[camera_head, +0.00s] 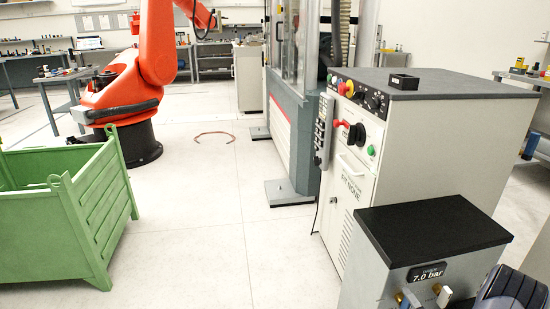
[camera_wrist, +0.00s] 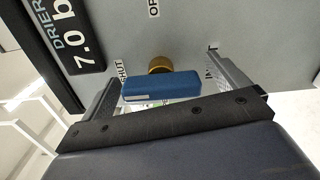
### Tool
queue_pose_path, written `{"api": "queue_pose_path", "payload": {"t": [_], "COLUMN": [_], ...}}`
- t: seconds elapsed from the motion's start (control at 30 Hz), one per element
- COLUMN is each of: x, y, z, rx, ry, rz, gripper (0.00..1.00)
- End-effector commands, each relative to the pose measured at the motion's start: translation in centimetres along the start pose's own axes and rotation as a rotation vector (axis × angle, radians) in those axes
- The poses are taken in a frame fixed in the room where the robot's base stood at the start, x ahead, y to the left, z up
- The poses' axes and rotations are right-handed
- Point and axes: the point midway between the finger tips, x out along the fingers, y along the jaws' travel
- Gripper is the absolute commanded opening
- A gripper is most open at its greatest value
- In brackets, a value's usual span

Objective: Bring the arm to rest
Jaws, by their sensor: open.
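In the wrist view my gripper (camera_wrist: 164,70) is open, with one finger on each side of a blue valve handle (camera_wrist: 160,88). The handle sits in front of a brass fitting (camera_wrist: 160,64) on the grey panel of the drier box (camera_wrist: 195,35). A SHUT label lies by the left finger, and a partly cut-off label starting with O is above. I cannot tell whether either finger touches the handle. In the head view my dark arm end (camera_head: 512,288) is at the lower right, close to the drier box (camera_head: 375,280).
The drier's display (camera_head: 428,273) reads 7.0 bar. A green crate (camera_head: 60,235) and an orange robot arm (camera_head: 155,60) are at left.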

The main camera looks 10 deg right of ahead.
Motion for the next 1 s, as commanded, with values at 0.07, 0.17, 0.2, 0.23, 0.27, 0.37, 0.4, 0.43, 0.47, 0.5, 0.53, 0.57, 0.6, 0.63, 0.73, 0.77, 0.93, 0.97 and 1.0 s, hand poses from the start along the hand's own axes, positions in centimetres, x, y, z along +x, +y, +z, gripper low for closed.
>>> {"api": "queue_pose_path", "payload": {"t": [0.07, 0.17, 0.2, 0.23, 0.27, 0.37, 0.4, 0.43, 0.47, 0.5, 0.53, 0.57, 0.6, 0.63, 0.73, 0.77, 0.93, 0.97, 1.0], "x": [0.0, -0.01, -0.02, -0.02, -0.02, -0.03, -0.03, -0.03, -0.03, -0.03, -0.03, -0.02, -0.02, -0.02, -0.02, -0.02, -0.02, -0.02, -0.02], "y": [0.0, 0.04, 0.05, 0.06, 0.07, 0.11, 0.13, 0.15, 0.16, 0.17, 0.18, 0.2, 0.22, 0.23, 0.27, 0.28, 0.34, 0.35, 0.36], "z": [-0.03, -0.05, -0.05, -0.05, -0.06, -0.07, -0.07, -0.07, -0.08, -0.08, -0.09, -0.09, -0.1, -0.1, -0.12, -0.12, -0.16, -0.17, -0.18], "rx": [-0.061, -0.141, -0.173, -0.197, -0.221, -0.301, -0.333, -0.357, -0.381, -0.413, -0.438, -0.461, -0.493, -0.516, -0.596, -0.62, -0.754, -0.778, -0.809], "ry": [0.001, 0.001, 0.001, 0.001, 0.001, 0.001, 0.001, 0.001, 0.001, 0.001, 0.001, 0.001, 0.001, 0.001, 0.001, 0.001, 0.001, 0.001, 0.001], "rz": [0.0, 0.0, 0.0, 0.0, 0.0, 0.0, 0.0, 0.0, 0.0, 0.0, 0.0, 0.0, 0.0, 0.0, 0.0, 0.0, 0.0, 0.0, 0.0], "gripper": [0.95, 0.95, 0.95, 0.95, 0.95, 0.95, 0.95, 0.95, 0.95, 0.95, 0.95, 0.95, 0.95, 0.95, 0.95, 0.95, 0.95, 0.95, 0.95]}}
